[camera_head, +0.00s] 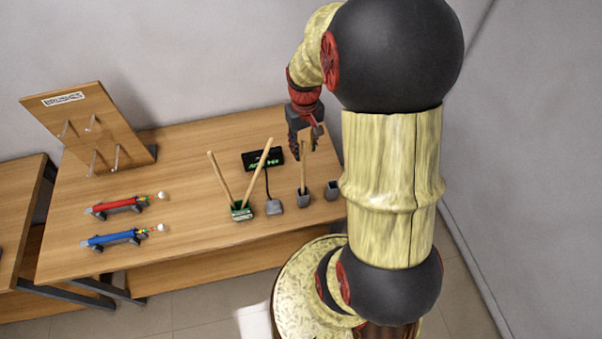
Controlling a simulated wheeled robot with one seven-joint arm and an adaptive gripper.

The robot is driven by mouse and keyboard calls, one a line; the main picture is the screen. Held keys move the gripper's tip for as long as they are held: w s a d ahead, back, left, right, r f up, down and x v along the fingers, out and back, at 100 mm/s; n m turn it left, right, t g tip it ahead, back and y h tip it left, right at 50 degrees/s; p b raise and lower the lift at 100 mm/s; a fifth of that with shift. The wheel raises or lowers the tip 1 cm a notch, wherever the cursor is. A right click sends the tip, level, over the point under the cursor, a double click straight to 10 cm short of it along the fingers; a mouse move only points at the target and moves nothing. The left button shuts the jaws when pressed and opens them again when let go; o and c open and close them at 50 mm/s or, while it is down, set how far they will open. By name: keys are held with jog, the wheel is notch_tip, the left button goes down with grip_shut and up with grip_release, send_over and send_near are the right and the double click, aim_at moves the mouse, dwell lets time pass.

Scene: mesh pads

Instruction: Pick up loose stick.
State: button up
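Three thin wooden sticks show on the wooden table. One stick (304,168) stands upright in a small grey cup (303,196) below my gripper. Two others, a left stick (220,178) and a right stick (257,172), lean apart in a V from a green and grey block (241,211). I cannot tell which is the loose one. My gripper (304,146) points down with its dark fingers apart, near the top of the upright stick. I cannot tell whether a finger touches it.
A second grey cup (332,191) stands to the right. Red (118,206) and blue (116,238) brush-like objects lie left. A pegboard (88,128) stands at the back left.

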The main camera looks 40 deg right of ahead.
aim_at(303, 160)
jog(key=shift+w+a+f+p, duration=0.1)
jog(key=shift+f+p, duration=0.3)
jog(key=shift+f, duration=3.1)
jog(key=shift+c, duration=0.4)
jog(key=c, duration=0.7)
grip_shut()
